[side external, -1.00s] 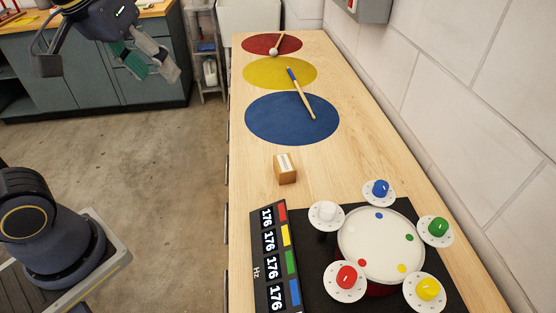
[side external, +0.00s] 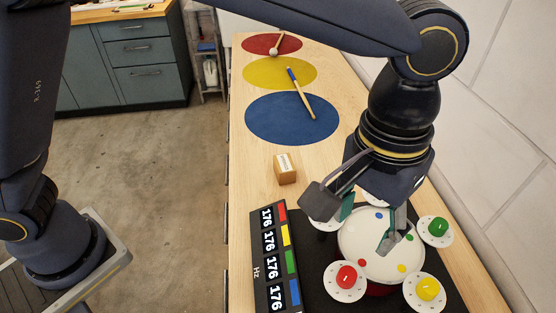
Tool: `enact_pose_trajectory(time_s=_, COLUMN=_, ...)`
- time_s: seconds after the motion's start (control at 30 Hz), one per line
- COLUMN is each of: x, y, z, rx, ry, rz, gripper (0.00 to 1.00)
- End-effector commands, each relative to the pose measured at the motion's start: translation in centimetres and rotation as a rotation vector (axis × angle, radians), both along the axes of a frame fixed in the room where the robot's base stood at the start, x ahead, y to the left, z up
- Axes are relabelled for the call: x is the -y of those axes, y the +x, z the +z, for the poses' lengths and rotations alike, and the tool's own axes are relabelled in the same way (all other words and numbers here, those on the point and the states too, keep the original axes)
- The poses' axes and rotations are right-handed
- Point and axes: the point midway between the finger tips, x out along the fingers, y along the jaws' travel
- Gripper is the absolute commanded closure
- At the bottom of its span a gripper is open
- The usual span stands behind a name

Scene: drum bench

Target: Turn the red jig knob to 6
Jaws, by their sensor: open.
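The red jig knob (side external: 346,275) sits on a white dial plate at the front left of the round white drum head (side external: 352,240). A short pale mark shows on the knob; the dial's digits are too small to read. My gripper (side external: 358,222) is open and empty. It hangs over the drum head, behind the red knob and apart from it. One finger is over the left rear of the drum, the other over its middle. The white knob's top and the blue knob are hidden behind my gripper and arm.
A green knob (side external: 438,227) and a yellow knob (side external: 427,289) stand at the drum's right. A display panel (side external: 274,260) reading 176 in several rows lies left of it. A small wooden block (side external: 285,169) sits behind. Sticks lie on coloured mats. A wall borders the bench's right.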

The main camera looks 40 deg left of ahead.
Motion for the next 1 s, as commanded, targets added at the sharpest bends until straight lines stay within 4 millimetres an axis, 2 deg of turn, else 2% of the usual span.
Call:
enact_pose_trajectory(time_s=0.3, x=0.2, y=-0.1, z=-7.8, rx=-0.004, ry=0.004, rz=0.001, gripper=0.43)
enact_pose_trajectory(time_s=0.5, x=0.4, y=-0.1, z=-11.6, rx=-0.003, ry=0.003, rz=0.001, gripper=0.43)
enact_pose_trajectory(time_s=0.7, x=0.5, y=-0.1, z=-13.4, rx=0.000, ry=0.000, rz=0.001, gripper=0.43)
enact_pose_trajectory(time_s=1.0, x=0.5, y=-0.1, z=-13.6, rx=0.001, ry=0.000, rz=0.002, gripper=0.43)
